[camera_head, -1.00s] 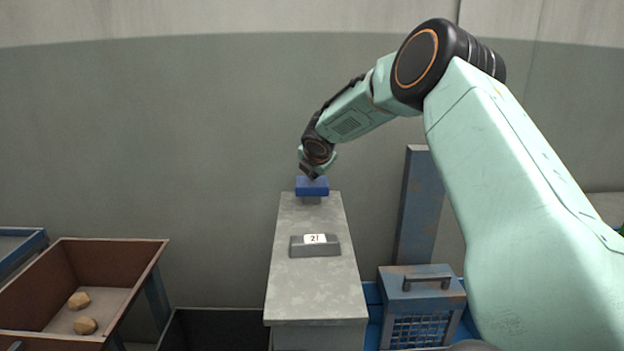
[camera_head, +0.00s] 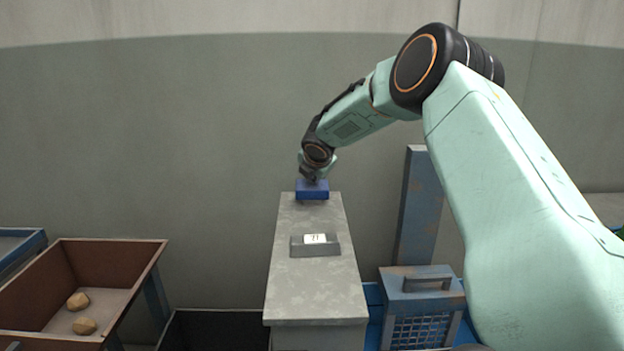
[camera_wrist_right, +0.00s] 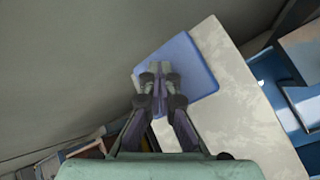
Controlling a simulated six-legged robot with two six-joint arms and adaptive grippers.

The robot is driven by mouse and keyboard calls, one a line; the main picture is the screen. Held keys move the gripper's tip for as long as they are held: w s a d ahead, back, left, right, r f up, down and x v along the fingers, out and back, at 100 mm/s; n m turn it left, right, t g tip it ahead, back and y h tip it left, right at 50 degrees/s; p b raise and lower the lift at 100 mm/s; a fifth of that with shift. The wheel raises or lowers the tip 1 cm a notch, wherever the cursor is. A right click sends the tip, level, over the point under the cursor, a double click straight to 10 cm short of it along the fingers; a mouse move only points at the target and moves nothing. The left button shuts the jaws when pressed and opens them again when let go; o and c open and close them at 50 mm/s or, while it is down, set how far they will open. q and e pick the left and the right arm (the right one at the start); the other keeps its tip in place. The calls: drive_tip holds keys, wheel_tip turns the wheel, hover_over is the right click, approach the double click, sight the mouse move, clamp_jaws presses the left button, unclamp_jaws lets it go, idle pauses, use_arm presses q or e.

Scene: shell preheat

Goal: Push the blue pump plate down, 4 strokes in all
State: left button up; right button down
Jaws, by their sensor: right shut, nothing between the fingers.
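The blue pump plate (camera_head: 312,190) sits low at the far end of the grey pump housing (camera_head: 305,292), with no stem showing under it in the head view. My right gripper (camera_head: 312,180) is shut and empty, its fingertips pointing down onto the plate and appearing to touch it. In the right wrist view the plate (camera_wrist_right: 198,68) lies under the shut fingers (camera_wrist_right: 158,74). A small grey counter block (camera_head: 315,246) on the housing has a white display; its digits are hard to read. My left gripper is out of view.
A brown bin (camera_head: 120,262) with two tan lumps stands at the left. A dark open box (camera_head: 215,325) is beside the housing. A blue-grey caged box with a handle (camera_head: 422,290) and an upright blue post (camera_head: 420,205) stand at the right. The wall is behind.

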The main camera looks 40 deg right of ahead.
sight(313, 185)
drive_tip(key=shift+s+f+b, duration=0.1)
drive_tip(key=shift+f+b, duration=0.25)
drive_tip(key=shift+f, duration=0.3)
drive_tip(key=shift+r, duration=0.1)
idle(0.5)
drive_tip(key=shift+w+r+p, duration=0.2)
drive_tip(key=shift+r+p, duration=1.9)
drive_tip(key=shift+p, duration=0.25)
drive_tip(key=shift+r+p, duration=0.55)
wheel_tip(313, 185, up, 4)
drive_tip(key=p, duration=0.4)
drive_tip(key=shift+f, duration=0.1)
